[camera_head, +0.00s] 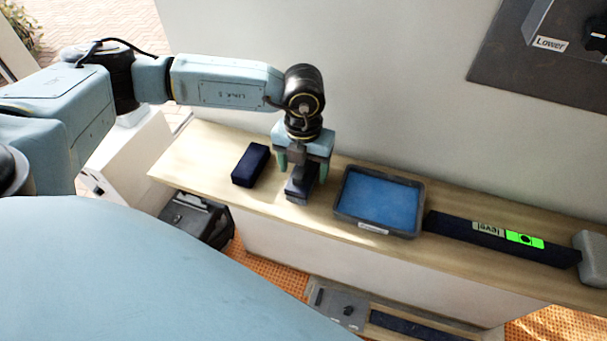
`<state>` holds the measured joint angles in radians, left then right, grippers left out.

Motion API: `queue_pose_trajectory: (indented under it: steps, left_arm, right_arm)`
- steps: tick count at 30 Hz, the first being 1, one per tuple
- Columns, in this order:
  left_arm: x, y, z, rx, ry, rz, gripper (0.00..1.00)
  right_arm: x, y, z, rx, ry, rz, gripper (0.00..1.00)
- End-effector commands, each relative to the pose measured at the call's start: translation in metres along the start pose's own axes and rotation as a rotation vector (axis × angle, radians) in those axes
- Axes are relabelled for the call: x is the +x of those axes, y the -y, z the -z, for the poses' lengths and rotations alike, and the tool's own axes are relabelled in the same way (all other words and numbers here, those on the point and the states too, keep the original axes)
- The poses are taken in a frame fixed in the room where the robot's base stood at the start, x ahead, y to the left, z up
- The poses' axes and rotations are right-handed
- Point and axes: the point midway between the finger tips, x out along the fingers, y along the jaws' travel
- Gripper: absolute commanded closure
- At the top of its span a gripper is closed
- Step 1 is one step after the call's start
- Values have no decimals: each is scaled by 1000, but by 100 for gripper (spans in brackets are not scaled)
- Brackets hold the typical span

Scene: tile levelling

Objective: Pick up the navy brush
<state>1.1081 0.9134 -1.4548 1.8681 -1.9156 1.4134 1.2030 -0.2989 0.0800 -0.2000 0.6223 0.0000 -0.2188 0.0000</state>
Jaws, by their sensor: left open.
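My left gripper (303,168) points down over the wooden bench, its two teal fingers apart. A small dark navy-grey thing (298,190), which looks like the brush, stands on the bench below and between the fingers. The gripper hides its upper part, and I cannot tell whether the fingers touch it. A navy block (251,165) lies on the bench just left of the gripper, apart from it. My right gripper is not in view.
A dark tray with a blue inside (380,198) stands close right of the gripper. Further right lie a dark level with a green window (525,239) and a grey block (592,254). The wall (400,90) rises behind the bench (190,160). The bench's left end is clear.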

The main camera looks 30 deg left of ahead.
Motion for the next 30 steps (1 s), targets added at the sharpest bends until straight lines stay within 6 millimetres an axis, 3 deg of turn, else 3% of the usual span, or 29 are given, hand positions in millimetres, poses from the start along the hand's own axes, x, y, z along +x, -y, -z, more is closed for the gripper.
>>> queue_pose_trajectory:
  steps: [4,17,26,30]
  left_arm:
    - [0,0,0,0,0,0,32]
    - [-1,0,0,0,0,0,85]
    - [-4,0,2,1,0,1,86]
    - [-15,1,4,3,2,2,86]
  right_arm:
    - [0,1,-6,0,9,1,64]
    - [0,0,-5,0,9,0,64]
    - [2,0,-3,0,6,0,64]
    - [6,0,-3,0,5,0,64]
